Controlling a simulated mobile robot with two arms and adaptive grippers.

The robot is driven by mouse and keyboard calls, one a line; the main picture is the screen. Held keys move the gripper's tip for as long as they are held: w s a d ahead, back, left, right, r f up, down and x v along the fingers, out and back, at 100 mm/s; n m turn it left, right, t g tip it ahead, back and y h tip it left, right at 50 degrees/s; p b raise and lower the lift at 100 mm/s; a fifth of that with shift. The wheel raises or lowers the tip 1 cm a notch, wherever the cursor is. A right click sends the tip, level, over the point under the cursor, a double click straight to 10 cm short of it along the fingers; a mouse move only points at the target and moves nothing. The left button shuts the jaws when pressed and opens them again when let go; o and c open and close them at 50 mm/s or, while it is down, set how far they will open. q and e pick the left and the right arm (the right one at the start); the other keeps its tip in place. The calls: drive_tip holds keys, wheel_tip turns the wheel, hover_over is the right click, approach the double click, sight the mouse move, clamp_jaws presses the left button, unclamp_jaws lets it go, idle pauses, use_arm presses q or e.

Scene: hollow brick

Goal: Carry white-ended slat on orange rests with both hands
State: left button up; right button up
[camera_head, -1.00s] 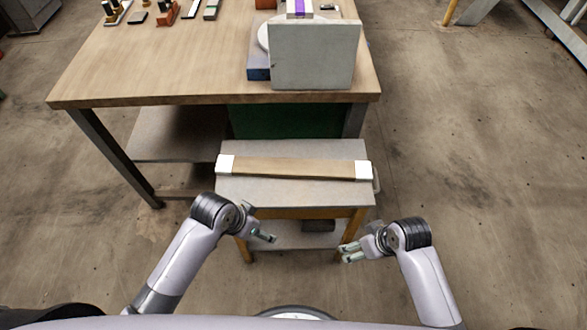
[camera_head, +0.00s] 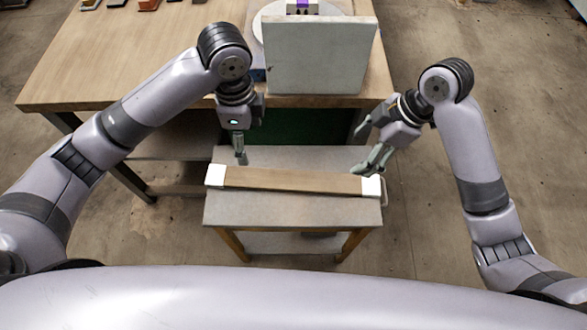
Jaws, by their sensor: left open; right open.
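The wooden slat with white ends (camera_head: 290,181) lies left to right across the small grey-topped stand (camera_head: 290,212). Orange rests cannot be made out under it; the stand's legs are orange-brown. My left gripper (camera_head: 241,160) points down above the slat's left part, near its far edge, and holds nothing. My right gripper (camera_head: 366,152) is open and empty, above and just behind the slat's right white end. Neither gripper visibly touches the slat.
A large wooden workbench (camera_head: 150,75) stands behind the stand. An upright grey slab (camera_head: 318,60) is near its front edge, beside a round white plate (camera_head: 262,28). A handle (camera_head: 385,190) sits at the stand's right side. Floor is open on the right.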

sight(256, 177)
use_arm(q)
drive_tip(key=shift+s+r, duration=0.1)
drive_tip(key=shift+s, duration=0.05)
use_arm(e)
drive_tip(key=shift+s+r, duration=0.1)
use_arm(q)
wheel_tip(256, 177, down, 18)
drive_tip(key=shift+r, duration=0.25)
use_arm(e)
drive_tip(key=x, duration=1.7)
drive_tip(key=shift+a+f, duration=0.1)
drive_tip(key=shift+f, duration=0.1)
use_arm(q)
drive_tip(key=shift+c, duration=0.2)
use_arm(e)
drive_tip(key=shift+c, duration=0.2)
use_arm(q)
drive_tip(key=c, duration=1.5)
use_arm(e)
drive_tip(key=c, duration=1.5)
